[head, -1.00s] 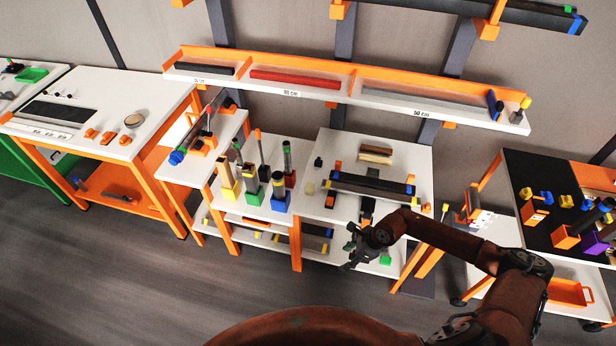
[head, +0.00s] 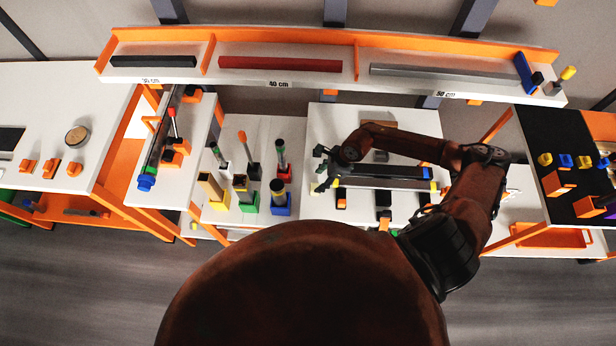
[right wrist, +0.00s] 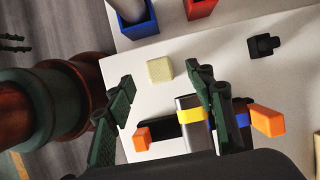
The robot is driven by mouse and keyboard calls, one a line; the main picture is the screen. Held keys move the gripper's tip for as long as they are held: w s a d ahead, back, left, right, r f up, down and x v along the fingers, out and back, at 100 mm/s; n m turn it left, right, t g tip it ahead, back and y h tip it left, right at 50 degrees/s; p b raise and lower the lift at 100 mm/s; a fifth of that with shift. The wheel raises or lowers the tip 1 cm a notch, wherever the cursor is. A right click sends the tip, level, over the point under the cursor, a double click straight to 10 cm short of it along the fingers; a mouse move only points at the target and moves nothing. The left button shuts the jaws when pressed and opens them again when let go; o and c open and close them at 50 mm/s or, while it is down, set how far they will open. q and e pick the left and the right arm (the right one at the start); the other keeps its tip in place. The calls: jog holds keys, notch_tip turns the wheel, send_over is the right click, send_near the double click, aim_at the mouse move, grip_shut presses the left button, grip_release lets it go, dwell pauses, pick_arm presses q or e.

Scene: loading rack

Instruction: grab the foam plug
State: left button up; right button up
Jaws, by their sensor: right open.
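The foam plug is probably the small cream block (right wrist: 160,70) on the white table top in the right wrist view. It is small and pale beside my gripper in the head view (head: 314,187). My right gripper (right wrist: 163,80) is open and empty, its two dark green fingers spread. In the wrist picture the block shows between the fingertips, apart from both. In the head view my right gripper (head: 322,170) is over the left part of the table. A dark green piece at the wrist view's upper left (right wrist: 12,42) may be my left gripper; its state is unclear.
A grey bar with a yellow band (right wrist: 190,112) and orange end blocks lies close by the right finger. A black block (right wrist: 263,45) is farther right. Blue (right wrist: 138,25) and red (right wrist: 202,8) holders stand beyond the plug. A shelf (head: 300,88) runs behind.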

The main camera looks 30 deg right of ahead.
aim_at(316, 187)
jog(key=shift+x, duration=0.85)
jog(key=x, duration=0.4)
jog(key=p+x, duration=0.1)
jog(key=shift+s+d+f, duration=0.2)
jog(key=shift+s+f, duration=0.05)
jog(key=shift+f, duration=0.3)
pick_arm(q)
jog(key=shift+a+r, duration=0.1)
jog(key=shift+r, duration=0.5)
pick_arm(e)
jog(key=shift+c, duration=0.2)
jog(key=shift+s, duration=0.1)
jog(key=c, duration=0.3)
pick_arm(q)
jog(key=shift+s, duration=0.45)
pick_arm(e)
jog(key=c, duration=0.6)
